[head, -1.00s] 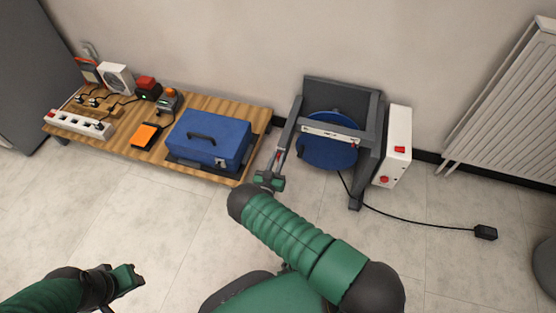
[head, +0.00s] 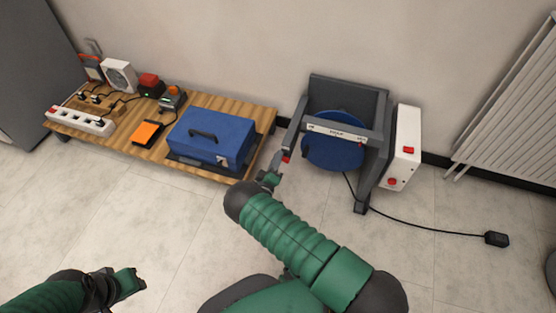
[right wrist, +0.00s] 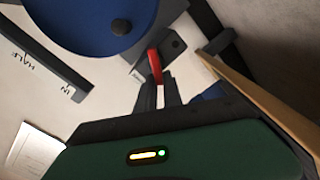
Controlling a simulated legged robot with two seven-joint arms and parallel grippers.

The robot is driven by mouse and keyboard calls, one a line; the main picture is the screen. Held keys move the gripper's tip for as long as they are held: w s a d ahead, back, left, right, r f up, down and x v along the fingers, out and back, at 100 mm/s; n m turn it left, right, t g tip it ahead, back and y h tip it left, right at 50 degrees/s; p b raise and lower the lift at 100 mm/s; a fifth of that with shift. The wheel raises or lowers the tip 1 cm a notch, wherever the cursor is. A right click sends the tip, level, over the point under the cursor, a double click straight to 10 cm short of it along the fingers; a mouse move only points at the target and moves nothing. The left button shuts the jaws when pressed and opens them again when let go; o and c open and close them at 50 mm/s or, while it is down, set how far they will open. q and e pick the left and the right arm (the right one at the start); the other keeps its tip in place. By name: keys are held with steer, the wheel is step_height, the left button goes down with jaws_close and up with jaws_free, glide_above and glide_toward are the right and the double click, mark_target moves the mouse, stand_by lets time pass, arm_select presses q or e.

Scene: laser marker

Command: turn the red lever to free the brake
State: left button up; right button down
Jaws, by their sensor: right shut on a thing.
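The red lever (head: 286,158) is on the left side of a dark grey frame (head: 347,90) holding a blue disc (head: 335,150). In the right wrist view the red lever (right wrist: 155,65) stands between my fingertips, below the disc (right wrist: 100,25). My right gripper (head: 273,175) is at the frame's lower left; in the wrist view its fingers (right wrist: 160,92) are closed around the lever, partly hiding it. My left gripper (head: 132,280) hangs over the floor at lower left, away from everything; its jaw opening is unclear.
A low wooden table (head: 218,108) on the left bears a blue case (head: 212,138), a power strip (head: 80,121) and small devices. A white box with red buttons (head: 403,135) stands right of the frame. A cable crosses the floor to a black pedal-like box (head: 497,239). A radiator is at right.

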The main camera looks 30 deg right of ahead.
steer(key=shift+s+f+n+b, duration=0.1)
steer(key=shift+f+n+b, duration=0.2)
steer(key=shift+n, duration=0.65)
steer(key=shift+s+f+n+b, duration=0.1)
steer(key=shift+f+n+b, duration=0.25)
steer(key=shift+n, duration=0.65)
steer(key=shift+s+f+n+b, duration=0.1)
steer(key=shift+f+n+b, duration=0.2)
steer(key=shift+n, duration=0.65)
steer(key=c, duration=1.5)
jaws_free()
steer(key=shift+d, duration=0.1)
steer(key=shift+w+r, duration=0.1)
steer(key=shift+w, duration=0.1)
